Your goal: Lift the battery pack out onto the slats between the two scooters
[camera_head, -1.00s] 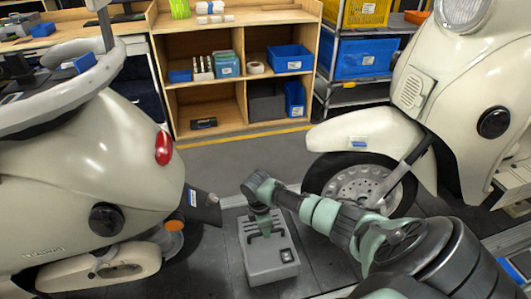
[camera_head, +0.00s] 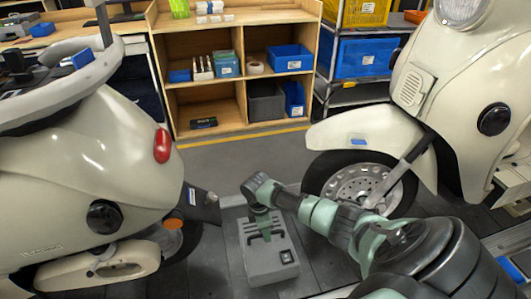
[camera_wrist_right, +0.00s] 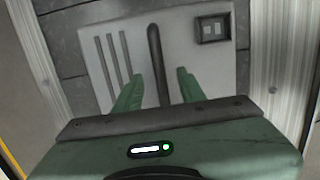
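The battery pack (camera_head: 265,268) is a grey box with a dark bar handle, slots and a small dark panel on top. It lies on the dark slats (camera_head: 215,266) between the two scooters. In the right wrist view the pack (camera_wrist_right: 201,62) fills the middle. My right gripper (camera_head: 264,229) is over the pack's handle. Its green fingers (camera_wrist_right: 158,88) stand open on either side of the dark handle (camera_wrist_right: 154,55), with gaps visible. Whether the fingers touch the pack's top is unclear. My left gripper is not in view.
A cream scooter (camera_head: 85,170) stands at the left, its rear end close to the pack. Another cream scooter (camera_head: 365,134) stands at the right, its front wheel (camera_head: 355,185) near my right arm. A wooden shelf (camera_head: 240,128) with bins stands behind, across grey floor.

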